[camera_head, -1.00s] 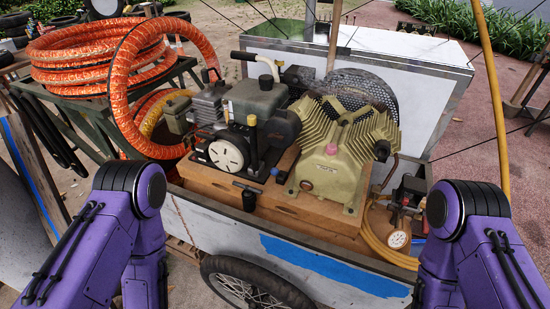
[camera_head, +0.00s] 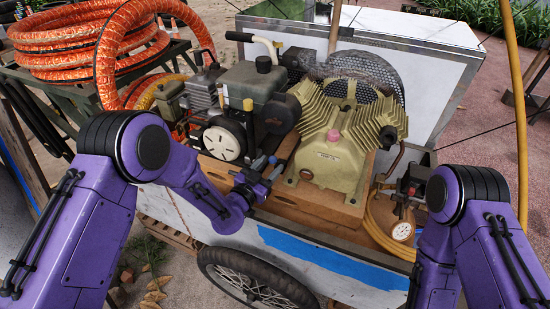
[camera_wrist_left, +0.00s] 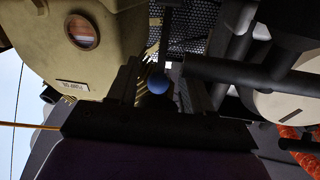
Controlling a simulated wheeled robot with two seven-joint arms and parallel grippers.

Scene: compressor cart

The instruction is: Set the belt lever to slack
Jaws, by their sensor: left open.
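A small blue ball knob (camera_head: 272,160) is at the front of the machine, between the engine and the compressor. It looks like the end of the belt lever; most of the lever is hidden, so its setting cannot be told. My left gripper (camera_head: 265,167) is open at this knob. In the left wrist view the blue knob (camera_wrist_left: 157,83) lies between the two open fingers of my left gripper (camera_wrist_left: 163,88). I cannot tell whether either finger touches it. My right gripper is out of view; only part of my right arm shows.
The engine (camera_head: 250,100) stands left of the knob, and the olive compressor (camera_head: 335,160) stands close on its right. A round pressure gauge (camera_head: 402,231) is at the cart's right. Orange hose (camera_head: 75,45) is coiled at the far left. The cart wheel (camera_head: 255,280) is below.

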